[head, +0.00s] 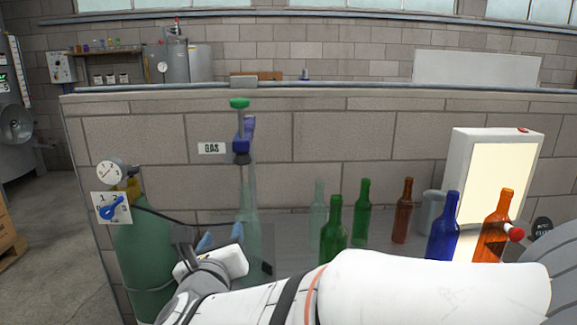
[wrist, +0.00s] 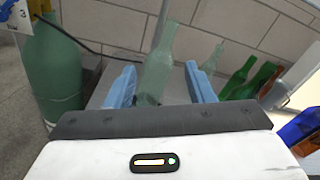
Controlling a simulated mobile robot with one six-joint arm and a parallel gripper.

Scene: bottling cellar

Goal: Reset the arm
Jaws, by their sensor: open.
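My arm reaches in from the lower right of the head view, and my gripper (head: 221,236) is low at the left end of the counter. Its two blue fingers are apart, and it also shows in the wrist view (wrist: 161,80). A pale clear bottle (wrist: 157,62) stands upright and appears in the gap between the fingers there. In the head view this bottle (head: 249,205) stands just right of the fingers, below a blue nozzle with a green top (head: 240,130). I cannot tell whether the fingers touch it. Its base is partly hidden.
A green gas cylinder (head: 146,255) with a gauge and a blue-handled valve (head: 114,208) stands left. Several bottles, including green (head: 362,208), brown (head: 403,215), blue (head: 442,230) and orange (head: 492,230), stand right, near a lit panel (head: 488,185). A block wall runs behind.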

